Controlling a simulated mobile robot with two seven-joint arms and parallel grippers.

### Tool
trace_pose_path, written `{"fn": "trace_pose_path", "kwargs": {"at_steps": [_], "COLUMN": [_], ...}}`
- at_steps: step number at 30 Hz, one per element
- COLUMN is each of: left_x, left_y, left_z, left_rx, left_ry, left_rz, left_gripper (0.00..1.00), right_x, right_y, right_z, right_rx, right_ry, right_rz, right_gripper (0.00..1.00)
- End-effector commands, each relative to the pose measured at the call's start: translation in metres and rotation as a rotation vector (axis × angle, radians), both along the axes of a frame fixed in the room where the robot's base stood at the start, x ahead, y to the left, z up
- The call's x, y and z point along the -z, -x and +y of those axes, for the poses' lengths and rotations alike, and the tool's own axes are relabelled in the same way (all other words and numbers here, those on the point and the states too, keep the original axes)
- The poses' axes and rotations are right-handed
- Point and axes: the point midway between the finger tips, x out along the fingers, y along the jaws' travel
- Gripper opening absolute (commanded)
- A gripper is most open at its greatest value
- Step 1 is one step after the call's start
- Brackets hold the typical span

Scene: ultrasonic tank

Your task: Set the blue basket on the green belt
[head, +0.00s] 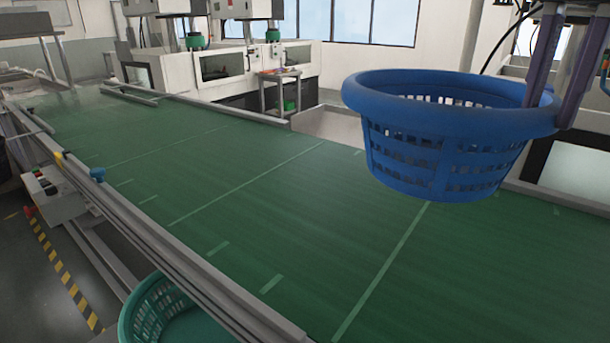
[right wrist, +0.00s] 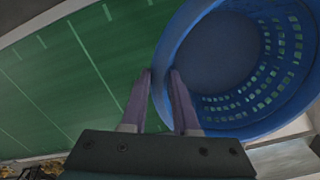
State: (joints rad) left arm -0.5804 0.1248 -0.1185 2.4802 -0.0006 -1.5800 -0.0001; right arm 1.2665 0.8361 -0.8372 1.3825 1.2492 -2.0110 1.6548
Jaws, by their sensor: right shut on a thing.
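The blue basket (head: 440,150) hangs upright in the right part of the head view, in front of the green belt (head: 300,215) as seen from the head. It looks held above the belt; the size of the gap is hard to tell. My right gripper (head: 549,110) is shut on the basket's rim at its right side, one purple finger inside and one outside. In the right wrist view, the fingers (right wrist: 161,76) pinch the rim of the basket (right wrist: 212,60), whose inside looks empty. The belt (right wrist: 60,85) lies below. My left gripper is not in view.
A metal rail (head: 190,265) runs along the belt's near edge, with a blue knob (head: 97,174) on it. A teal basket (head: 150,315) stands below that rail. Machines (head: 225,70) stand beyond the far edge. The visible belt surface is clear.

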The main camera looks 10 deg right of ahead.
Motion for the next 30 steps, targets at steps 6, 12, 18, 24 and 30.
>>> {"fn": "trace_pose_path", "kwargs": {"at_steps": [6, 12, 18, 24, 30], "left_x": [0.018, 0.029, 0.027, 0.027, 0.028], "left_y": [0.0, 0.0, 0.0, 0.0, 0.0], "left_z": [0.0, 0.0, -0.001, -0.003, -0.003], "left_rx": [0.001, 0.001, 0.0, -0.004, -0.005], "left_ry": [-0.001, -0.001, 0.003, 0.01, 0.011], "left_rz": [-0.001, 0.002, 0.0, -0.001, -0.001], "left_gripper": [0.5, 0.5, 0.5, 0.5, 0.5], "right_x": [0.033, 0.086, 0.136, 0.158, 0.188], "right_y": [0.001, 0.002, 0.001, 0.0, 0.001], "right_z": [0.001, 0.0, 0.0, 0.0, 0.0], "right_rx": [0.0, -0.001, -0.001, -0.003, -0.002], "right_ry": [-0.002, 0.001, 0.001, 0.0, 0.001], "right_rz": [0.004, 0.006, 0.002, -0.001, 0.001], "right_gripper": [0.0, 0.0, 0.0, 0.0, 0.0]}}
